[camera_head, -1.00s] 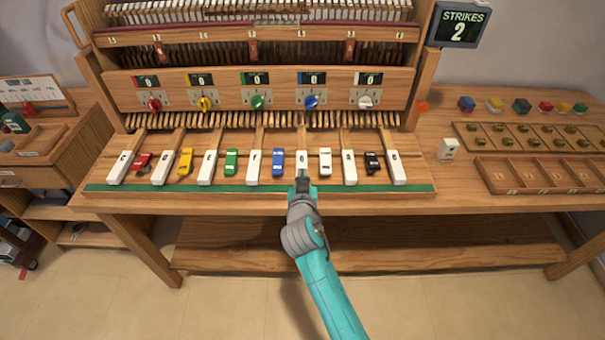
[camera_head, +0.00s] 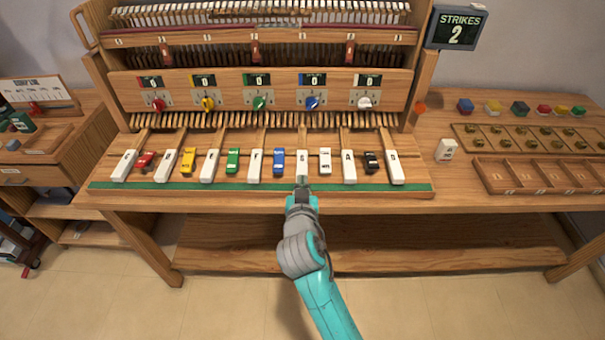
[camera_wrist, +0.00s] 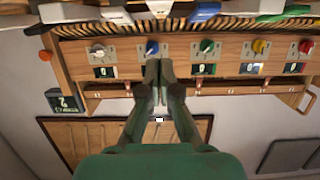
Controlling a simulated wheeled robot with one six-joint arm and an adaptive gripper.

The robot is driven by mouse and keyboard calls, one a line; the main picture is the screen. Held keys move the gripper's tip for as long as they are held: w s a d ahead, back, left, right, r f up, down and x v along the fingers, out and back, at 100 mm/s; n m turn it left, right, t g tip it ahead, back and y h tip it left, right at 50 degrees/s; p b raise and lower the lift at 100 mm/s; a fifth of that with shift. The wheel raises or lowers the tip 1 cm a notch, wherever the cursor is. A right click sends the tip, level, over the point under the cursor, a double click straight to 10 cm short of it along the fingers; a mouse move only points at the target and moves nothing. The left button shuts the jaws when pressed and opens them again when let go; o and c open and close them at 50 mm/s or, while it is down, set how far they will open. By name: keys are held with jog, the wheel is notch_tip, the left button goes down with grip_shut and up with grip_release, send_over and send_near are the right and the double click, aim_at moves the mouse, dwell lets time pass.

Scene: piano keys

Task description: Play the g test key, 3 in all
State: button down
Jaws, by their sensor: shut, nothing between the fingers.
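The white G key (camera_head: 302,166) lies in the row of test keys, between the blue block and a white block. Its letter G shows in the head view. My gripper (camera_head: 302,183) is shut and empty, its tip at the near end of the G key. I cannot tell whether it touches the key. In the wrist view, the closed fingers (camera_wrist: 159,62) point toward the upper edge, where the keys are mostly cut off. The strikes display (camera_head: 457,27) at the upper right reads 2.
Other white keys, such as F (camera_head: 254,166) and A (camera_head: 348,166), flank the G key. A blue block (camera_head: 278,162) and a white block (camera_head: 325,161) sit close on either side. Coloured knobs (camera_head: 312,103) line the panel behind. A green strip (camera_head: 200,186) runs along the front edge.

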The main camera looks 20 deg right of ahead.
jog(key=shift+v, duration=1.3)
jog(key=shift+f, duration=0.1)
dwell(1.4)
jog(key=s+d+f+n+y, duration=0.1)
jog(key=s+f, duration=0.3)
jog(key=s, duration=0.4)
jog(key=s+f+n+y, duration=0.2)
jog(key=s+f, duration=0.2)
jog(key=s, duration=0.4)
jog(key=s+d+f+n+y, duration=0.1)
jog(key=s+f, duration=0.3)
jog(key=s, duration=0.3)
jog(key=d+v, duration=0.2)
jog(key=v, duration=2)
jog(key=shift+s+y, duration=0.3)
jog(key=shift+r, duration=0.15)
